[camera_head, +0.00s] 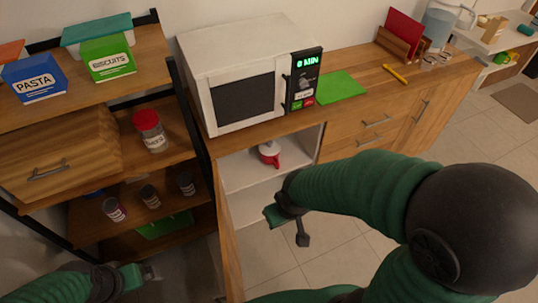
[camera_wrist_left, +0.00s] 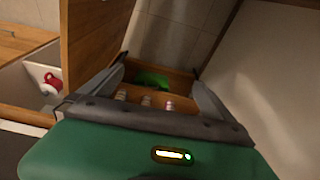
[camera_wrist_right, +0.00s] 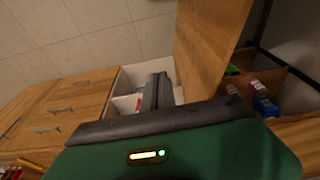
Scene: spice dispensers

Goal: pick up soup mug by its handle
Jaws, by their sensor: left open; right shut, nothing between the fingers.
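The soup mug (camera_head: 269,154), red with a white top, stands on the upper shelf inside the open cabinet below the microwave. It also shows at the left of the left wrist view (camera_wrist_left: 50,83). A small red patch in the right wrist view may be part of it, largely hidden behind my fingers. My right gripper (camera_head: 303,240) is shut and empty, in front of the cabinet opening, lower and nearer than the mug. Its closed fingers show in the right wrist view (camera_wrist_right: 160,82). My left gripper (camera_head: 152,272) is open and empty at the lower left, far from the mug.
The open cabinet door (camera_head: 229,245) stands between my two grippers. A shelf rack with jars (camera_head: 149,135) and boxes stands at the left. The microwave (camera_head: 243,85) and a green board (camera_head: 337,86) are on the counter. The floor before the drawers is clear.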

